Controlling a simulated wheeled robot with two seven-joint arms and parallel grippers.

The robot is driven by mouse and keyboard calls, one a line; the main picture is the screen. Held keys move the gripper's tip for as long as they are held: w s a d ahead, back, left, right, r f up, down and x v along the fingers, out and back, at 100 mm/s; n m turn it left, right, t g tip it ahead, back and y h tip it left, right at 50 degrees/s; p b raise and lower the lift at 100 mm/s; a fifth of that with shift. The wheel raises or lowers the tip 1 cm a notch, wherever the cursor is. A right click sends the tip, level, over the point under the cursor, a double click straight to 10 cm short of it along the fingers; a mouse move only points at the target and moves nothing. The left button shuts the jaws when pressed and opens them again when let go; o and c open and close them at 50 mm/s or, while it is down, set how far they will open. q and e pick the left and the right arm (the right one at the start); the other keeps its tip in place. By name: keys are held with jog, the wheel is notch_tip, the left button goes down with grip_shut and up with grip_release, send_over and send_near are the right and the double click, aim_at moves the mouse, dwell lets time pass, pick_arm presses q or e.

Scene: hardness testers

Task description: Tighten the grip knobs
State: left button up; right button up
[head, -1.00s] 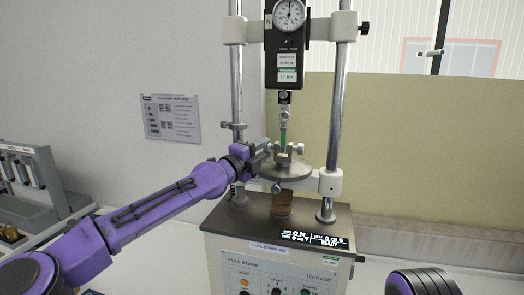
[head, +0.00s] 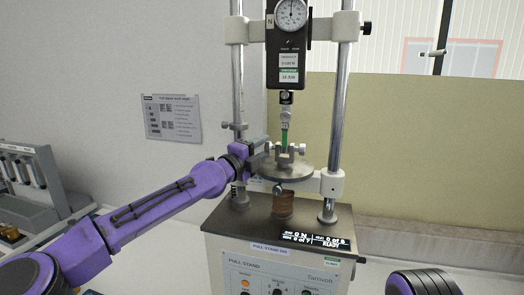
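The pull stand (head: 275,228) stands in the middle, with a gauge (head: 290,50) on its crossbar. An upper grip (head: 286,115) hangs below the gauge, above a green strip (head: 284,138). The strip's lower end reaches a lower grip (head: 283,157) on the round plate (head: 288,171). A small knob (head: 301,149) shows at the right of the lower grip. My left gripper (head: 263,147) is at the left side of the lower grip, close to its left knob area. Its fingers are too small and overlapped to tell open from shut, or whether they touch a knob. My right gripper is out of view.
Two steel columns, left (head: 237,75) and right (head: 340,95), flank the grips. A display (head: 314,239) reads READY at the stand's front edge. A grey device (head: 30,185) stands at far left.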

pick_arm(q)
jog(key=shift+f, duration=0.1)
jog(key=shift+s+a+f+b, duration=0.1)
jog(key=shift+s+b, duration=0.25)
jog(key=shift+b, duration=0.05)
jog(key=b+v, duration=0.5)
jog(key=v, duration=0.4)
jog(key=shift+s+a, duration=0.2)
jog(key=shift+a, duration=0.2)
jog(key=shift+a, duration=0.1)
